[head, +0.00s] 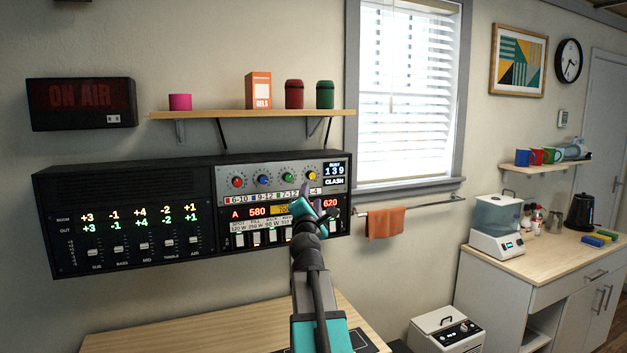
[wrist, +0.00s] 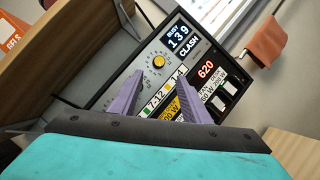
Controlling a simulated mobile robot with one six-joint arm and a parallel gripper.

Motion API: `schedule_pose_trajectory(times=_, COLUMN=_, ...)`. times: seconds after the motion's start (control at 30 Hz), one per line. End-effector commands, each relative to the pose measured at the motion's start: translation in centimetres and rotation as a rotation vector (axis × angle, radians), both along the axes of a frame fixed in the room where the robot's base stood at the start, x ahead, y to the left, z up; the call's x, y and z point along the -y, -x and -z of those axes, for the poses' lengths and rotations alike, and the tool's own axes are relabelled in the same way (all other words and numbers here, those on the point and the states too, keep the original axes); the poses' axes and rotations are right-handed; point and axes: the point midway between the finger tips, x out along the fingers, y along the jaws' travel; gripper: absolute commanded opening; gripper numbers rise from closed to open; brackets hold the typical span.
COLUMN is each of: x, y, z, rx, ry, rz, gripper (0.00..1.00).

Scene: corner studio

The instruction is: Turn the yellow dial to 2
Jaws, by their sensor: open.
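The yellow dial (head: 312,175) is the rightmost of the coloured dials on the upper panel of the black rack unit. It also shows in the wrist view (wrist: 159,61), just beyond my fingertips, with marks around it. Its exact setting is too small to read. A label strip below it ends in "1-4" at the right. The display (head: 334,170) beside it reads "BUSY 139" and "CLASH". My gripper (head: 317,208) is open and empty, in front of the panel and below the dial. Its purple fingers (wrist: 161,80) point at the panel and appear apart from the dial.
Red (head: 238,182), blue (head: 263,180) and green (head: 288,177) dials sit to the left. A wooden shelf (head: 220,114) with canisters and a box overhangs the panel. An orange towel (head: 386,223) hangs on a rail at right. A wooden desk (head: 130,343) lies below.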

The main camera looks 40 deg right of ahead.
Motion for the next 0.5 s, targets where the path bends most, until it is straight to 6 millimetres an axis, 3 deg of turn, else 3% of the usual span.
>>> schedule_pose_trajectory(times=0.5, x=2.8, y=-3.0, z=-1.0, rx=0.000, ry=0.000, rz=-0.002, gripper=0.43)
